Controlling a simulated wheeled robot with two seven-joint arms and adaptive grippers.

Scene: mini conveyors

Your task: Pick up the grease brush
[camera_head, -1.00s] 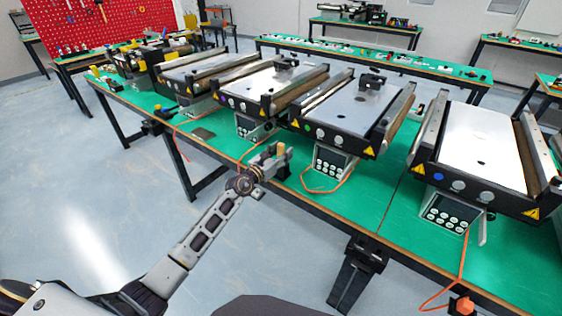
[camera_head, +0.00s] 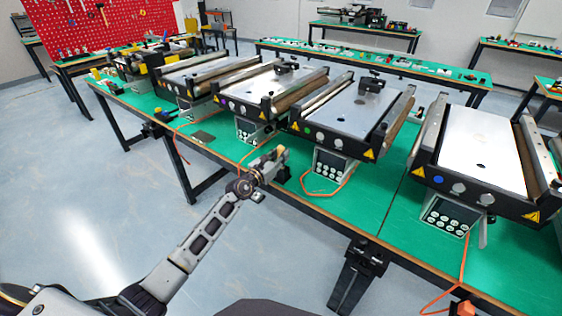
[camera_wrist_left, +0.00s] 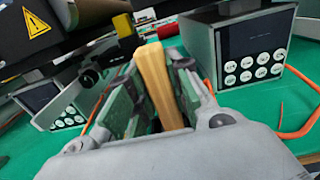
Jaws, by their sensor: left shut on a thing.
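The grease brush (camera_wrist_left: 155,82) shows in the left wrist view as a pale wooden handle standing between the green pads of my left gripper (camera_wrist_left: 152,100). The gripper is shut on this handle. In the head view my left gripper (camera_head: 271,163) is over the front edge of the green table, and the handle's top (camera_head: 281,153) shows at its tip. The brush's lower end is hidden by the gripper, so I cannot tell whether it touches anything below. My right gripper is not in view.
Several mini conveyors (camera_head: 346,108) stand in a row on the green table (camera_head: 300,205), close behind the gripper. A keypad box (camera_head: 333,170) stands just right of it, with an orange cable (camera_head: 322,192) lying in front. The floor (camera_head: 90,200) at left is clear.

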